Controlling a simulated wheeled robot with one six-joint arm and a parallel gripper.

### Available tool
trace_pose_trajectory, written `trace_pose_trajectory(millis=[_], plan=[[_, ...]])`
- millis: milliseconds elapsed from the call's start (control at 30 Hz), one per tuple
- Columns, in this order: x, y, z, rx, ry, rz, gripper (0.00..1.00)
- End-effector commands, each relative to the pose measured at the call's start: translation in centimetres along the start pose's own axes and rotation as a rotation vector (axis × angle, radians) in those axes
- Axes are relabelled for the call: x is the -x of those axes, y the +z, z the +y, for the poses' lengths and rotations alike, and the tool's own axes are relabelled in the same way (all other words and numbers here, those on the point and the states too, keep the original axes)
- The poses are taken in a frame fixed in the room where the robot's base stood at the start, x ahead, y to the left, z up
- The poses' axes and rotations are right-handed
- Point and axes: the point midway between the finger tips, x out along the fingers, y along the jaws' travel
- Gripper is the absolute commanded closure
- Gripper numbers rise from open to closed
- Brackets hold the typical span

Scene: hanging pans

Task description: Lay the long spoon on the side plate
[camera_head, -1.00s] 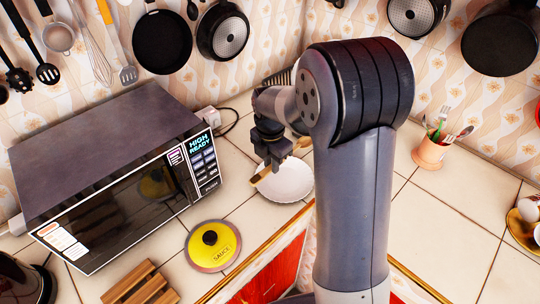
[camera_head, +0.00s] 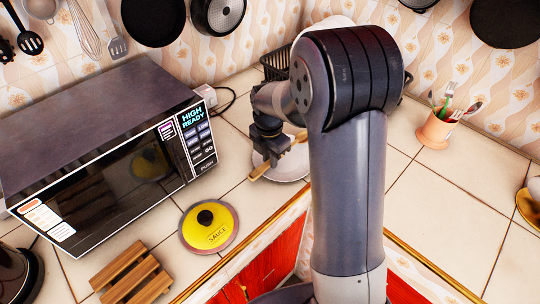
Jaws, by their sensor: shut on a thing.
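The long spoon (camera_head: 262,170) shows as a light-brown wooden stick. It slants from lower left to upper right across the white side plate (camera_head: 290,174). My gripper (camera_head: 270,157) is shut on it, with the jaws pointing down over the plate. My gripper and arm hide the middle of the spoon and parts of the plate. I cannot tell whether the spoon touches the plate or hangs just above it.
A microwave (camera_head: 110,150) stands at left. A dark wire rack (camera_head: 273,64) is behind my arm. A utensil cup (camera_head: 436,130) stands right; tiles around it are clear.

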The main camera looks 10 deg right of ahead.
Motion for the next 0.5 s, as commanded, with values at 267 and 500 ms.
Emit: trace_pose_trajectory(millis=[267,500], plan=[[0.03,0.0,0.0,0.0,0.0,0.0,0.76],[0.03,0.0,0.0,0.0,0.0,0.0,0.56]])
